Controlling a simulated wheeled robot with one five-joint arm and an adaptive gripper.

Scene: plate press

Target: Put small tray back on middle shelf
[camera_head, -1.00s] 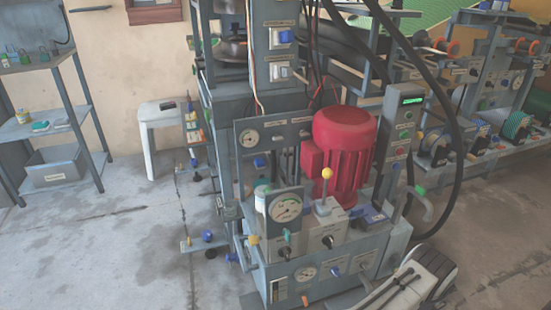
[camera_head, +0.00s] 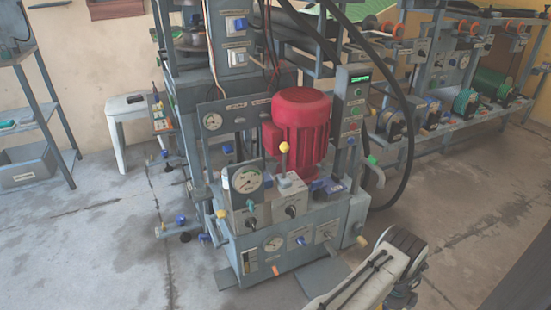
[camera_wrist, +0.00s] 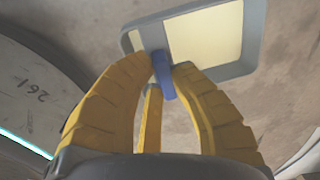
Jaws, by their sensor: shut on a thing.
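The small tray (camera_wrist: 251,35) shows in the wrist view as a grey-rimmed piece with pale cream panels and a blue tab on its near side. My gripper (camera_wrist: 166,72) has yellow fingers, shut on the blue tab, with the tray held beyond the fingertips. The tray's upper part is cut off by the frame. The head view shows neither gripper nor tray clearly, only my arm at lower right. The middle shelf (camera_head: 46,113) belongs to a grey rack at the left edge of the head view, partly cut off; a green item lies on it.
A press with a red motor (camera_head: 302,122), gauges and levers fills the middle. A white stool (camera_head: 128,104) stands between it and the rack. A bench with reels (camera_head: 440,105) is at the right. Concrete floor (camera_head: 90,250) is free at front left.

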